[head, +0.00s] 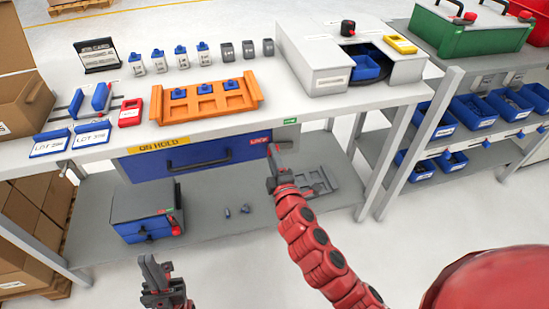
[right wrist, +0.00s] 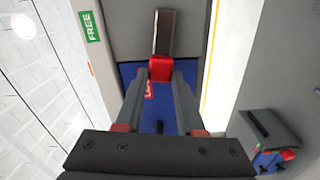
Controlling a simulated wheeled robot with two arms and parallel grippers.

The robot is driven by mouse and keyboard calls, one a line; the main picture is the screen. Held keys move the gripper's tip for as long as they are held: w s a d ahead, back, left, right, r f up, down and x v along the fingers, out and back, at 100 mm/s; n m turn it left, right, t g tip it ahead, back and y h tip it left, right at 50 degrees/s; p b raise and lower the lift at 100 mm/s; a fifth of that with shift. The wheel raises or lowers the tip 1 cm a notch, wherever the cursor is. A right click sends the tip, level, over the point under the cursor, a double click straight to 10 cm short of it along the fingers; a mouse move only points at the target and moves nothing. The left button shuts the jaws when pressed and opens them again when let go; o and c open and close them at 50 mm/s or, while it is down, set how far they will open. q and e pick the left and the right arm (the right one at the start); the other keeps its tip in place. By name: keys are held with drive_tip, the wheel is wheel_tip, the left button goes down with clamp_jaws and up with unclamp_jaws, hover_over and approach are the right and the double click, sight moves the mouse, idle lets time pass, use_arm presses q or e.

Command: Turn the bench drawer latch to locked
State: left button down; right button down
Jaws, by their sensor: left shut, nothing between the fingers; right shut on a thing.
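In that view the latch is a grey metal lever (right wrist: 163,32) with a red end (right wrist: 160,68) close to the partly hidden LOCK label. My right gripper (head: 272,168) is shut on the red end. My left gripper (head: 158,275) is shut and empty, low in front.
A grey box with blue drawers (head: 147,212) and a grey tray (head: 310,183) sit on the lower shelf. The bench top carries an orange rack (head: 207,100) and a grey cabinet (head: 330,68). The floor at front is clear.

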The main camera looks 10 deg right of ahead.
drive_tip(key=shift+f+n+b, duration=0.4)
drive_tip(key=shift+f+n, duration=0.1)
drive_tip(key=shift+n, duration=0.4)
drive_tip(key=c, duration=0.5)
unclamp_jaws()
drive_tip(key=shift+s+d+p, duration=0.15)
drive_tip(key=shift+s+p, duration=0.45)
drive_tip(key=shift+s, duration=3.75)
drive_tip(key=shift+s+d+p, duration=0.15)
drive_tip(key=shift+s+p, duration=0.4)
drive_tip(key=shift+s, duration=3.8)
